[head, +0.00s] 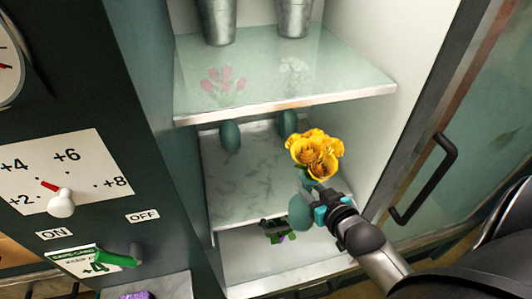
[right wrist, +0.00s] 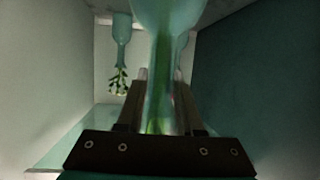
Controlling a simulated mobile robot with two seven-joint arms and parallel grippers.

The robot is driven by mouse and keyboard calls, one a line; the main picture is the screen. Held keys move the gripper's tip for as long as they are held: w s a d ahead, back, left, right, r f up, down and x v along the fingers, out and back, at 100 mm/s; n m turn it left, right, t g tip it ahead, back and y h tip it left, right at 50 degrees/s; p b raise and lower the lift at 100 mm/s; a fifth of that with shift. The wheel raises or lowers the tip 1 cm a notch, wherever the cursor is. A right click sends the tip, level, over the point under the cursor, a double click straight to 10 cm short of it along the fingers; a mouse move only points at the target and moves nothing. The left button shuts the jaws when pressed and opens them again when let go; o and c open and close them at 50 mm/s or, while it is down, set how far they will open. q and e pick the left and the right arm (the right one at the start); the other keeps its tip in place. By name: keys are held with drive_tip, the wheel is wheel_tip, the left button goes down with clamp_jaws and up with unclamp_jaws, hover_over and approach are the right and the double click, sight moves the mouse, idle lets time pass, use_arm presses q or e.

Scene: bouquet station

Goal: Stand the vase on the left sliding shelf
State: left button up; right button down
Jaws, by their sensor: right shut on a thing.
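My right gripper (head: 326,208) is shut on a teal vase (head: 302,213) with yellow roses (head: 316,155) in it. It holds the vase in the cabinet opening, over the lower right of the marble shelf (head: 243,180). In the right wrist view, the vase's glass neck (right wrist: 160,80) is between the fingers. Two more teal vases, a left one (head: 230,137) and a right one (head: 288,123), stand at the back of the marble shelf. My left gripper is not in view.
A glass shelf (head: 280,75) with metal buckets (head: 217,20) overhangs the marble shelf. A lower white surface (head: 262,265) lies below. A small green and purple item (head: 278,232) is by the held vase. The open door's handle (head: 430,180) is at right. The marble shelf's front left is clear.

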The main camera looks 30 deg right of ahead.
drive_tip(key=w+r+b+x, duration=0.1)
drive_tip(key=r+x, duration=0.2)
drive_tip(key=x, duration=1.3)
drive_tip(key=shift+w, duration=0.5)
drive_tip(key=shift+d, duration=0.15)
drive_tip(key=shift+f+b, duration=0.35)
drive_tip(key=c, duration=1)
unclamp_jaws()
drive_tip(key=shift+f, duration=0.3)
drive_tip(key=o, duration=0.5)
drive_tip(key=shift+c, duration=0.2)
drive_tip(key=shift+r, duration=0.1)
